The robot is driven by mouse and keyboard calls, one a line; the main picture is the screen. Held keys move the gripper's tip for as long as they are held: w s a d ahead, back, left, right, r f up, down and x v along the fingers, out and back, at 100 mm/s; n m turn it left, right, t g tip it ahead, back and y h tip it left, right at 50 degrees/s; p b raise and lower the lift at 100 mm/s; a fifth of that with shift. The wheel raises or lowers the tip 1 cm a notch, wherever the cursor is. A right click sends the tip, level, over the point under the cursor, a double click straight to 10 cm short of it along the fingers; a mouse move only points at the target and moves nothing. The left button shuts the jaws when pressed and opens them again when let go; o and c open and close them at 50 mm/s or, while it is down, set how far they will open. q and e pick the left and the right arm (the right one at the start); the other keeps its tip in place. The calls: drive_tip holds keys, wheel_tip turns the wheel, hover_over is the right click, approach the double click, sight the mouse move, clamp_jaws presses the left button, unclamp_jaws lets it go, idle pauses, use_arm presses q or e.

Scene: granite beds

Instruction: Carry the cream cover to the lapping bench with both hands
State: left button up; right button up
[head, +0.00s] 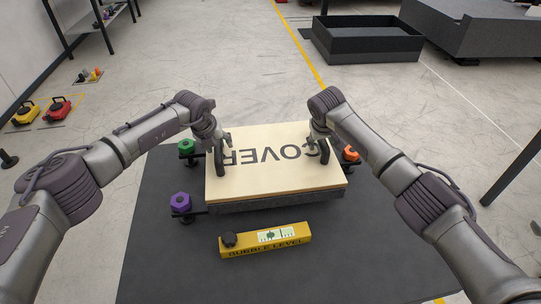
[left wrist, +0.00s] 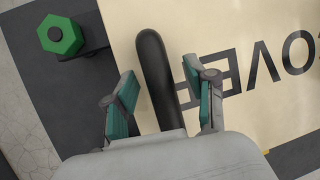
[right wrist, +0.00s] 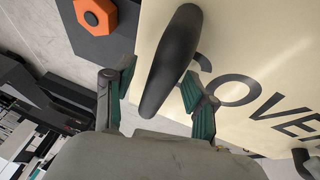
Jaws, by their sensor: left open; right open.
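The cream cover (head: 275,175) lies flat on a dark grey block, with "COVER" printed upside down in the head view. It has a black handle near each side edge. My left gripper (head: 217,142) is open at the left handle; in the left wrist view its fingers stand on either side of the black handle (left wrist: 158,80). My right gripper (head: 319,136) is open at the right handle; in the right wrist view its fingers are on either side of the black handle (right wrist: 170,60). Whether the fingers touch the handles I cannot tell. The lapping bench cannot be identified with certainty.
Green (head: 186,146), purple (head: 181,201) and orange (head: 350,154) knobs stick out beside the block. A yellow bubble level (head: 265,240) lies in front, on the dark surface. A black open tray (head: 365,42) and a dark slab (head: 480,25) are at the back right.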

use_arm(q)
drive_tip(key=shift+c, duration=0.2)
use_arm(e)
drive_tip(key=shift+c, duration=0.2)
use_arm(q)
clamp_jaws()
use_arm(e)
clamp_jaws()
use_arm(q)
drive_tip(key=shift+w+r, duration=0.15)
drive_tip(key=shift+r, duration=0.05)
use_arm(e)
drive_tip(key=shift+w+r, duration=0.15)
